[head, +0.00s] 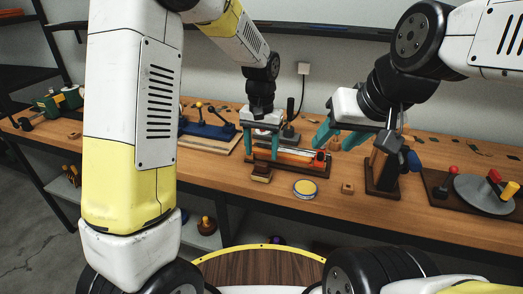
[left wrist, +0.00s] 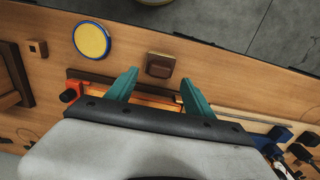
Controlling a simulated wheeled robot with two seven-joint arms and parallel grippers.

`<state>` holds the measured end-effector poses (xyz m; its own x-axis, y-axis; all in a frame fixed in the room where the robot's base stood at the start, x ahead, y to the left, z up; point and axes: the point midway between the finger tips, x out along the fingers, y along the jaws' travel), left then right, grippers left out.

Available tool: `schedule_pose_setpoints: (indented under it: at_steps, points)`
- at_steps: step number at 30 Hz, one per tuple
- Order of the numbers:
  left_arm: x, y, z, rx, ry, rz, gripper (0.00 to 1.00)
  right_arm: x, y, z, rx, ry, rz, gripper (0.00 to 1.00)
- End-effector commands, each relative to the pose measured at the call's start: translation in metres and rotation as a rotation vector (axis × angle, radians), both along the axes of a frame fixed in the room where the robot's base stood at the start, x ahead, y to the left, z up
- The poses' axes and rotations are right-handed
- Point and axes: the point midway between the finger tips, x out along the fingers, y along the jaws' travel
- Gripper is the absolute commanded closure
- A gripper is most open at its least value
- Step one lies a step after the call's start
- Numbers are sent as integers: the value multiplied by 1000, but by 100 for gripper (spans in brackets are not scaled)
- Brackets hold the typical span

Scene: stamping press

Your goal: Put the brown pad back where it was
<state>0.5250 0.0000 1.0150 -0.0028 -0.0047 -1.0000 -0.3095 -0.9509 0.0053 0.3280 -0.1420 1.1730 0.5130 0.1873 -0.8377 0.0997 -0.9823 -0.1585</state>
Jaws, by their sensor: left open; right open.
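A small dark brown square block, which looks like the brown pad (left wrist: 160,65), lies on the wooden bench near its front edge in the left wrist view. In the head view the same pad (head: 261,174) sits just in front of the long orange device. My left gripper (head: 262,150) is open above that device. In the left wrist view its two teal fingers (left wrist: 158,86) are spread, with the pad just beyond and between the tips, and nothing between them. My right gripper (head: 336,138) is open and empty above the bench, right of the left one.
The orange device (head: 300,157) lies on a dark base. A yellow disc with a blue rim (head: 305,188) and a small wooden block (head: 347,188) lie right of the pad. A dark upright stand (head: 382,170) and a grey round plate (head: 485,193) stand farther right. A blue lever rack (head: 208,131) is left.

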Motion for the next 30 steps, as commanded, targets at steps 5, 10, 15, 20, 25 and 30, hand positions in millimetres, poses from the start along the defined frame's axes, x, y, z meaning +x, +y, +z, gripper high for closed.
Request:
schedule_pose_setpoints:
  at_steps: [5,10,15,20,25,30]
  points:
    - [0,0,38,-1,-3,0,39,0,0,0,0,0,0,51]
    - [0,0,60,0,-1,0,39,0,0,0,0,0,0,51]
    - [-5,8,77,-16,-16,11,39,0,0,0,0,0,0,51]
    - [-32,43,112,-82,-91,57,39,0,0,0,0,0,0,51]
    - [-83,87,147,-165,-215,123,39,0,0,0,0,0,0,51]
    - [-137,119,163,-225,-350,186,39,0,0,0,0,0,0,51]
